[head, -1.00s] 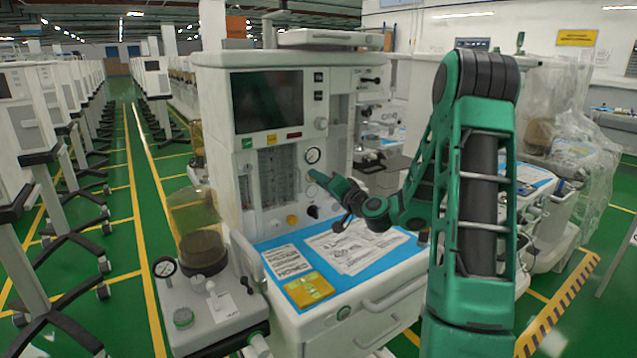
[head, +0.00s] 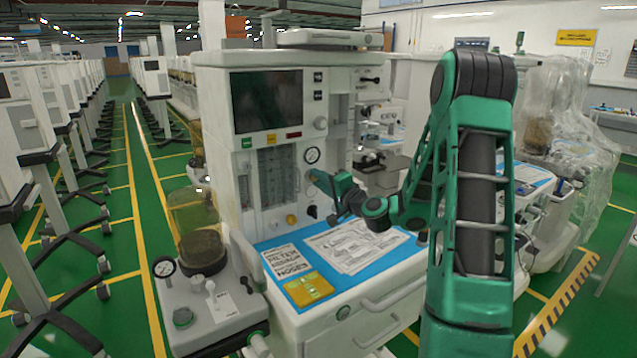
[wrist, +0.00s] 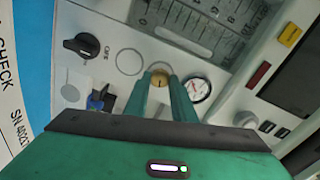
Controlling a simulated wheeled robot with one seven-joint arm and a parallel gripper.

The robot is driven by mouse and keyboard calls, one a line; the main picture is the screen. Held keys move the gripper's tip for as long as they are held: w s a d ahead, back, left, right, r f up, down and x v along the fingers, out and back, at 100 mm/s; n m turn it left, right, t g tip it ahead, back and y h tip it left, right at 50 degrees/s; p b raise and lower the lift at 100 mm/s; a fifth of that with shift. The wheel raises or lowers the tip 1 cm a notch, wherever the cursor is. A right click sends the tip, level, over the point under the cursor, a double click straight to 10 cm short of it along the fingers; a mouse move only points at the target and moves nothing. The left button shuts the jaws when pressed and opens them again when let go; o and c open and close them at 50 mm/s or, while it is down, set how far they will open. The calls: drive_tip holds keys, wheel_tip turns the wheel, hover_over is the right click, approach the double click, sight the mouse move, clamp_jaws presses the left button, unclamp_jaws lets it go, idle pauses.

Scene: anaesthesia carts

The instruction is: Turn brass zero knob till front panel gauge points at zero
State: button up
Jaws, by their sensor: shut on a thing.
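The brass knob (wrist: 160,76) sits on the front panel of the anaesthesia machine. My gripper (wrist: 161,84) is shut on it, with one green finger on each side. The round white front panel gauge (wrist: 197,89) is right beside the knob in the wrist view; it has a red mark, but its needle is too small to read surely. In the head view the gauge (head: 312,155) is just above my gripper (head: 311,175), which reaches the panel from the right. The brass knob is hidden there.
A black knob (wrist: 82,46) and a blue knob (wrist: 98,98) are near the gripper on the panel. Below it, the blue worktop (head: 273,270) holds papers and a yellow card (head: 310,289). A glass canister (head: 194,215) stands to the left.

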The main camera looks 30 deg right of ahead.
drive_tip(key=shift+d+f, duration=0.1)
drive_tip(key=shift+f, duration=0.05)
drive_tip(key=o, duration=1)
drive_tip(key=s, duration=1)
drive_tip(key=shift+s+d, duration=0.15)
drive_tip(key=shift+s, duration=0.2)
